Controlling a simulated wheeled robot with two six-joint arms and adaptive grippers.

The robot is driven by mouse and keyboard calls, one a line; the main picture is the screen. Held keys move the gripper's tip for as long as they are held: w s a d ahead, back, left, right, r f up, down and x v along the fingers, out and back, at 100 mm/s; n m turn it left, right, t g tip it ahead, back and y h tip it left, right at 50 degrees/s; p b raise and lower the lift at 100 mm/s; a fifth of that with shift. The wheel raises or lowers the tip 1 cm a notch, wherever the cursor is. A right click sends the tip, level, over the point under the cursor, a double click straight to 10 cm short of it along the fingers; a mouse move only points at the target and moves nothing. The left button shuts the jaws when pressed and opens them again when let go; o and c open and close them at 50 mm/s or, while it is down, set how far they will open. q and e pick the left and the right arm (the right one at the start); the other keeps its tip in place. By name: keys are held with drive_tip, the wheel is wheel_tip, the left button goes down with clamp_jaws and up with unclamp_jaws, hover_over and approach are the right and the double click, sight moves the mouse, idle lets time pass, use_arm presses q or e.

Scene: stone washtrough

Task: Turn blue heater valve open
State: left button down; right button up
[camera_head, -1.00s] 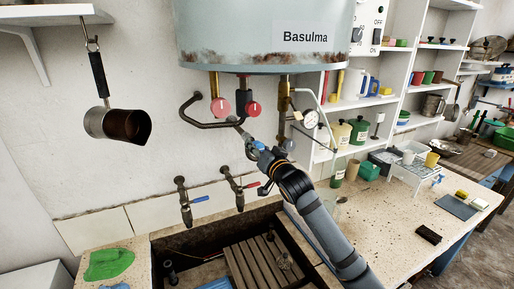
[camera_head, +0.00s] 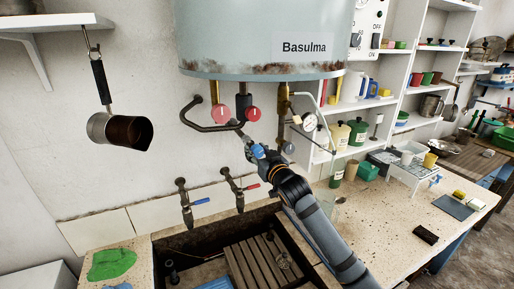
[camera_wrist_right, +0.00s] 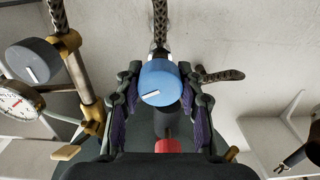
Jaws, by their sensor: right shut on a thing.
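The blue heater valve (camera_wrist_right: 160,82) is a round knob with a white line, below the heater tank. In the right wrist view it sits between the two fingers of my right gripper (camera_wrist_right: 158,98), which is shut on it. The line runs nearly level, slightly tilted. In the head view the blue valve (camera_head: 257,152) shows small at the tip of my right gripper (camera_head: 262,158), partly covered by it. My left gripper is not in view.
Two red knobs (camera_head: 220,113) (camera_head: 253,114) and a grey knob (camera_head: 288,148) sit close by on the heater pipes. A pressure gauge (camera_head: 309,122) is to the right. Two taps (camera_head: 185,203) (camera_head: 238,192) stick out below, above the stone trough. A pan (camera_head: 120,130) hangs left.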

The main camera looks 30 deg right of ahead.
drive_tip(key=n+p, duration=0.1)
drive_tip(key=n, duration=0.2)
drive_tip(key=n+p, duration=0.1)
drive_tip(key=n, duration=0.2)
drive_tip(key=shift+r+n+p, duration=0.2)
drive_tip(key=shift+n+p, duration=0.1)
drive_tip(key=shift+p, duration=0.05)
drive_tip(key=n+p, duration=0.2)
drive_tip(key=n, duration=0.4)
drive_tip(key=shift+a, duration=0.1)
drive_tip(key=o, duration=1.2)
drive_tip(key=shift+f, duration=0.1)
drive_tip(key=shift+f, duration=0.1)
drive_tip(key=shift+s, duration=0.1)
drive_tip(key=s, duration=1.1)
drive_tip(key=shift+s+a, duration=0.3)
drive_tip(key=shift+s, duration=0.05)
